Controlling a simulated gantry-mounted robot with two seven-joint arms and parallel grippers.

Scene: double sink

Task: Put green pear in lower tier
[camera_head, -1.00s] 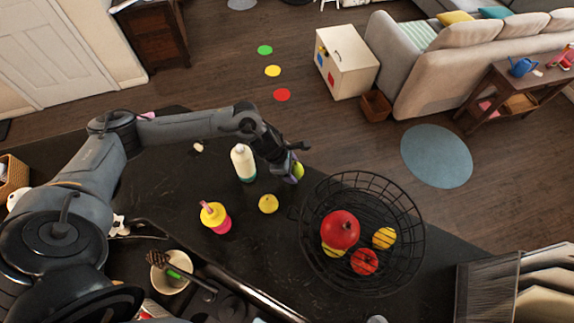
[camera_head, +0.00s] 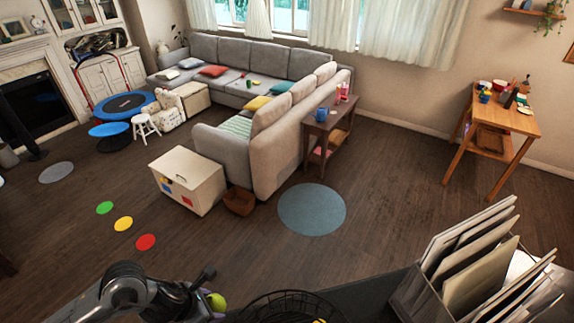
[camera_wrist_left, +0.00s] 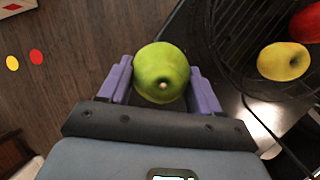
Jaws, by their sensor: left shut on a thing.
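The green pear (camera_head: 217,301) is at the bottom of the head view, held at my left gripper (camera_head: 208,298). In the left wrist view the pear (camera_wrist_left: 162,70) sits between the two purple fingers, which are shut on it. A black wire basket (camera_head: 287,296) is just right of the gripper; only its upper rim shows in the head view. In the left wrist view the basket (camera_wrist_left: 232,32) is to the right of the pear, with a yellow fruit (camera_wrist_left: 284,61) and a red fruit (camera_wrist_left: 308,22) in it. Its lower part is mostly hidden. My right gripper is not in view.
A rack of upright boards (camera_head: 470,265) stands on the dark counter (camera_head: 365,297) right of the basket. Beyond the counter are open wooden floor, a white box (camera_head: 188,180) and a grey sofa (camera_head: 245,150).

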